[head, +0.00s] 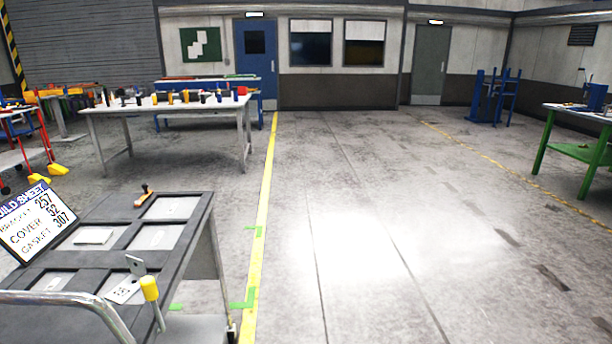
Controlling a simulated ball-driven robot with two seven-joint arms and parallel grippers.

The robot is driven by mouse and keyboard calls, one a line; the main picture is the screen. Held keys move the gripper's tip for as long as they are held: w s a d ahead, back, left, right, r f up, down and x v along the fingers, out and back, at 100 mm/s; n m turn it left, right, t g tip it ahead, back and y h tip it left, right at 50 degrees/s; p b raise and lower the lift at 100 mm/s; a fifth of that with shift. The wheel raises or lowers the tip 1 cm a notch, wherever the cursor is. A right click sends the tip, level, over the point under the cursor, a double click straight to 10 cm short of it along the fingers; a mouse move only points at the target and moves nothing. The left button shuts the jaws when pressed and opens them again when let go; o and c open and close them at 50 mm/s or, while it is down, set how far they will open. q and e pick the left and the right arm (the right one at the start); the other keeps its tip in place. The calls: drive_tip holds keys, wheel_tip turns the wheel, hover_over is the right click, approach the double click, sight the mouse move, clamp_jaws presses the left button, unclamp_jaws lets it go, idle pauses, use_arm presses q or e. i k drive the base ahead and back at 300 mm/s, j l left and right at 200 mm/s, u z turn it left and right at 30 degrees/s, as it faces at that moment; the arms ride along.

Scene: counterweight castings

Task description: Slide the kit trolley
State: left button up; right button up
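The kit trolley (199,237) stands at the lower left in the head view. It has a dark grey top with several pale recessed compartments and a curved metal push handle (60,299) at its near side. A sign (38,222) with part names and numbers leans at its left. A pale bracket-like part (126,289), a yellow-headed tool (150,289) and a small orange-brown handled item (143,194) are on the top. Green corner marks (246,300) lie on the floor at its right side. Neither of my grippers shows.
A yellow floor line (264,200) runs just right of the trolley. The floor (370,220) to the right is open. A white workbench (170,106) with many small items stands behind.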

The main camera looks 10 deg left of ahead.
sight(56, 293)
drive_tip(key=u, duration=1.45)
